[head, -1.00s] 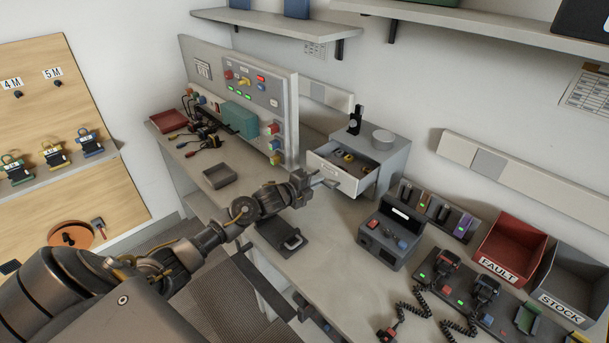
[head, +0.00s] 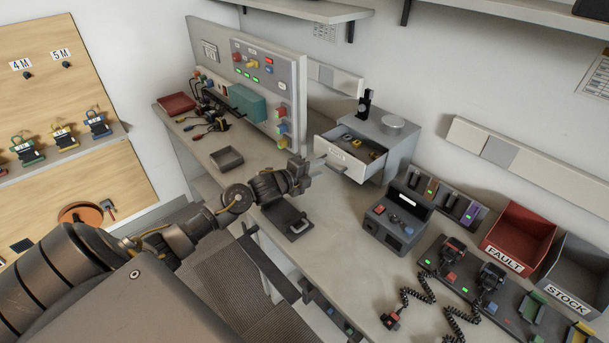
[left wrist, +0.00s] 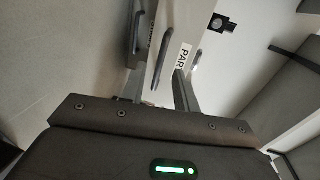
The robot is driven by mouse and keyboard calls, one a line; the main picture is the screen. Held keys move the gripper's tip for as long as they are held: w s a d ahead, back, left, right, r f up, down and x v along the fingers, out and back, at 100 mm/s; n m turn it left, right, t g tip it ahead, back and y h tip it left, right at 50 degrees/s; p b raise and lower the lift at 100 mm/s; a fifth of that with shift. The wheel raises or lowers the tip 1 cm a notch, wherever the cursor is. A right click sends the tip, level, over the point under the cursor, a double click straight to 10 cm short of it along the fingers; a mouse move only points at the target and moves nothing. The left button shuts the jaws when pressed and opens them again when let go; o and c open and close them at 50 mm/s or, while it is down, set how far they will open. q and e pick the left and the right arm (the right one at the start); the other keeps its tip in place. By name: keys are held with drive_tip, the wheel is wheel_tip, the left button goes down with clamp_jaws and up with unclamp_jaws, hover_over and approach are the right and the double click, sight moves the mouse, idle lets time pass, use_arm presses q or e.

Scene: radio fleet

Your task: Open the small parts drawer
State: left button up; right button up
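The small parts drawer (head: 337,152) stands pulled out of its grey cabinet (head: 398,147) on the bench. Small yellow and dark parts show inside it. Its pale front carries a label, partly read as "PAR" in the left wrist view (left wrist: 183,57). The dark bar handle (left wrist: 164,53) is on that front. My left gripper (head: 314,167) is just in front of the handle, at the left of the drawer. Its fingers (left wrist: 158,88) look apart, with nothing visibly held between them. My right gripper is out of view.
A dark device (head: 395,218) stands right of the drawer. Handsets with coiled cords (head: 450,265) and the red FAULT bin (head: 517,237) are further right. A small tray (head: 227,158) and a black pad (head: 287,218) lie on the bench near my left arm.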

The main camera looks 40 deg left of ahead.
use_arm(q)
drive_tip(key=b+v, duration=0.1)
drive_tip(key=v, duration=0.6)
drive_tip(key=shift+s, duration=0.25)
